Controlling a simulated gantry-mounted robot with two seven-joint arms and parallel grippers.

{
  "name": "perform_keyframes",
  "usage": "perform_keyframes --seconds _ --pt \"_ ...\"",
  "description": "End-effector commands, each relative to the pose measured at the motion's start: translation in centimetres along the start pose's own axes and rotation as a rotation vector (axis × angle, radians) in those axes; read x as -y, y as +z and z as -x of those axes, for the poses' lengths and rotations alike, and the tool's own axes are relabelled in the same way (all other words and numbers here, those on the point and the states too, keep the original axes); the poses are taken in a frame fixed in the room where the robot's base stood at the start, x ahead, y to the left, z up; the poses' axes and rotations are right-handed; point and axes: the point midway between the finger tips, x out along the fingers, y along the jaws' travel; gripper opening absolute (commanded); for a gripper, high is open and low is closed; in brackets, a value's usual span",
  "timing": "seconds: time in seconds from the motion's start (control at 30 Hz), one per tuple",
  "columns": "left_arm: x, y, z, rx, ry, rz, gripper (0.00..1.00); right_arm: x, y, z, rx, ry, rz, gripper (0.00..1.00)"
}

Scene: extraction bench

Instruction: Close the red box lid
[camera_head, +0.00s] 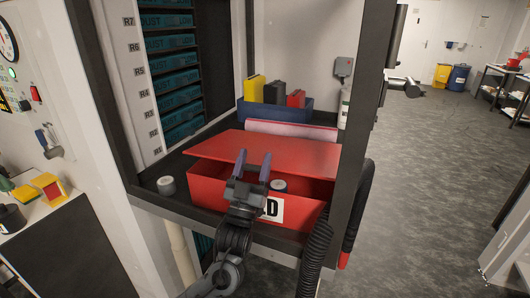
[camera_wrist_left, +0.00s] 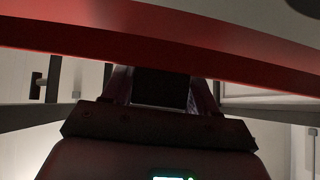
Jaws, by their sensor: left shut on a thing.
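The red box (camera_head: 205,197) sits on the dark shelf of the cabinet, with a white label on its front. Its red lid (camera_head: 285,150) slants over it, and the front edge stands apart from the box rim, so the inside shows. My left gripper (camera_head: 254,168) is at the lid's front edge, fingers pointing inward. In the left wrist view the lid (camera_wrist_left: 130,35) crosses above the fingers, and the left gripper (camera_wrist_left: 160,88) is closed around a dark block just under it, seemingly part of the lid. My right gripper is not in view.
A small grey cylinder (camera_head: 166,185) stands left of the box, and another (camera_head: 279,185) shows beneath the lid. A blue bin (camera_head: 270,113) with binders is behind. The dark cabinet post (camera_head: 355,130) and a black hose (camera_head: 316,258) stand close on the right.

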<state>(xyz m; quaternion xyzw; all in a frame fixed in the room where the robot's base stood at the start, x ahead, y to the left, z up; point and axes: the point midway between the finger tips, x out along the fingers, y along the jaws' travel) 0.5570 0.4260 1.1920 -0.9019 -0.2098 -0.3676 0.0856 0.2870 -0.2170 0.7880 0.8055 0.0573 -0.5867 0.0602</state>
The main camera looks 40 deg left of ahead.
Motion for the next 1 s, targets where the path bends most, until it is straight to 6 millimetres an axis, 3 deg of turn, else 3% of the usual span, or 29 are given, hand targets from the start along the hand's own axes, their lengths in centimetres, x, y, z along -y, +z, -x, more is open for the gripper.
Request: perform_keyframes --seconds 0.03,0.2,0.67,0.7,0.83,1.0 --pt "0.2 0.8 1.0 0.008 0.0 -0.002 0.03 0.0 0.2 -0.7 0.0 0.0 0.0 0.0" --pt "0.7 1.2 1.9 0.008 -0.006 -0.008 0.03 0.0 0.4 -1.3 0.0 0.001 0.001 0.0" --pt "0.9 1.3 2.1 0.008 -0.008 -0.009 0.03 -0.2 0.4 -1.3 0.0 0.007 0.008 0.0" --pt "0.9 1.3 2.1 0.008 -0.008 -0.009 0.61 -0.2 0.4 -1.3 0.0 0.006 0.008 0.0" --pt "0.9 1.2 2.0 0.006 -0.009 -0.009 0.79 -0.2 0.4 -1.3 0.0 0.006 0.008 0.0" --pt "0.9 1.2 2.0 0.004 -0.009 -0.009 0.79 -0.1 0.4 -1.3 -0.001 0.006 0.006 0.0"
